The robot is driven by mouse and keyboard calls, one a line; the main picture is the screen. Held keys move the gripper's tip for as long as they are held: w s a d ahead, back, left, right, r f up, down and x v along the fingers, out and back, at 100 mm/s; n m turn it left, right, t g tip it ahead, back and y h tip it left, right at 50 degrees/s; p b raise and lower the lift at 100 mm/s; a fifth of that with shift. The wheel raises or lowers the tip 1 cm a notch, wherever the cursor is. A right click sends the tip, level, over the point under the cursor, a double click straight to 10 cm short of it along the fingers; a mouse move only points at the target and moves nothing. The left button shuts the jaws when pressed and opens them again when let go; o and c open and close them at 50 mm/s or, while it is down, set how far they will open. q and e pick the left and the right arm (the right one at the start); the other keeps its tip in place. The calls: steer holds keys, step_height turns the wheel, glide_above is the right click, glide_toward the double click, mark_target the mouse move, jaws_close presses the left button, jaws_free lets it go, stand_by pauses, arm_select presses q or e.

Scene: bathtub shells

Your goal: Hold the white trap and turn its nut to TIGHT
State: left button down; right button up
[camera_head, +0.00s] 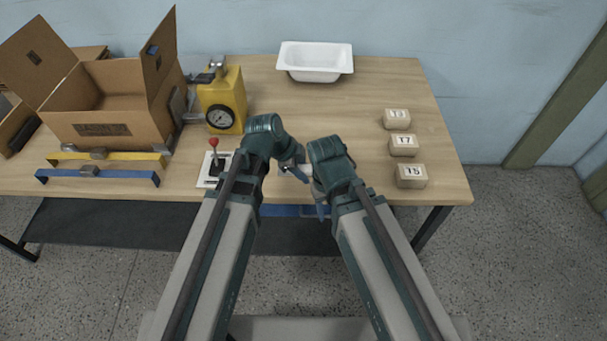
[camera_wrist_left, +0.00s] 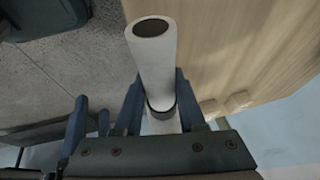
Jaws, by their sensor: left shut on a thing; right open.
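In the left wrist view, the white trap (camera_wrist_left: 153,70) is a white tube with a dark open end. It stands between the two blue fingers of my left gripper (camera_wrist_left: 160,112), which is shut on it. A dark ring (camera_wrist_left: 160,108) goes around the tube at the fingers; I cannot tell whether it is the nut. In the head view my left gripper (camera_head: 296,172) is over the table's front part, and the trap is mostly hidden there. My right gripper (camera_head: 320,205) is open, close by, nearer the front edge. No TIGHT mark is legible.
The wooden table (camera_head: 365,100) carries a white tub (camera_head: 315,75), an open cardboard box (camera_head: 110,115), a yellow gauge press (camera_head: 222,100) and a red-knobbed lever (camera_head: 213,165). Blocks numbered 13 (camera_head: 397,119), 17 (camera_head: 403,145) and 15 (camera_head: 411,176) stand right.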

arm_select(q)
steer(key=shift+w+a+f+b, duration=0.1)
steer(key=shift+w+f+b, duration=0.55)
steer(key=shift+w, duration=1.6)
steer(key=shift+w+f+b, duration=0.7)
steer(key=shift+w, duration=1.5)
steer(key=shift+w+a+f+b, duration=0.1)
steer(key=shift+w+f+b, duration=0.55)
steer(key=shift+w, duration=1.6)
steer(key=shift+f+b, duration=0.3)
steer(key=shift+c, duration=2.1)
jaws_free()
